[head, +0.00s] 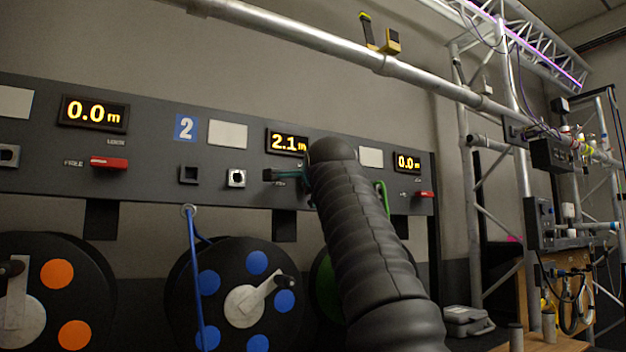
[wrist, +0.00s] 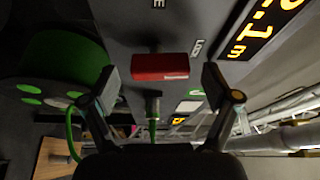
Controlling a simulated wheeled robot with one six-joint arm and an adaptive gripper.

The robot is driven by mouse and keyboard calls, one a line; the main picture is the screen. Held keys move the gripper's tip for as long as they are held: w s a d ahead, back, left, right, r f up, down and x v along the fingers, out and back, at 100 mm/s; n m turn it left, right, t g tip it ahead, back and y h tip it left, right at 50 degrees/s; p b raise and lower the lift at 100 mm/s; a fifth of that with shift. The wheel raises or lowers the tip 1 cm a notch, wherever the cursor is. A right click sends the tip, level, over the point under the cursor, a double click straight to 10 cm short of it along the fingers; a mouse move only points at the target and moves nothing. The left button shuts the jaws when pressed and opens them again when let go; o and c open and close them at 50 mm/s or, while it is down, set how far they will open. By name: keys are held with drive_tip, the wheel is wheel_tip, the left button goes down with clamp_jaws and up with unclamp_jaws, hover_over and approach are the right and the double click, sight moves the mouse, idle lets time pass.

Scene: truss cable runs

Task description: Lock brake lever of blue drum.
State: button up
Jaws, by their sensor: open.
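The blue drum (head: 235,307), black with blue discs and a crank, stands below the grey panel (head: 150,180) in the head view. A display reading 2.1 m (head: 287,142) is above my gripper there. In the wrist view a red brake lever (wrist: 160,66) sits on the panel between my two fingertips, beside a display (wrist: 265,28). My gripper (wrist: 161,84) is open, with a finger on each side of the lever; contact cannot be told. In the head view my arm hides this lever, and only part of my gripper (head: 286,174) shows. Whether the lever stands at FREE or LOCK is unclear.
Another red lever (head: 109,162) is at the left under a 0.0 m display, and a third (head: 425,194) at the right. An orange-disc drum (head: 50,290) and a green drum (wrist: 68,70) flank the blue one. A green cable (wrist: 152,122) plugs in near my gripper.

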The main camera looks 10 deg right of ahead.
drive_tip(key=s, duration=1.2)
drive_tip(key=shift+a+f, duration=0.3)
drive_tip(key=shift+a, duration=0.15)
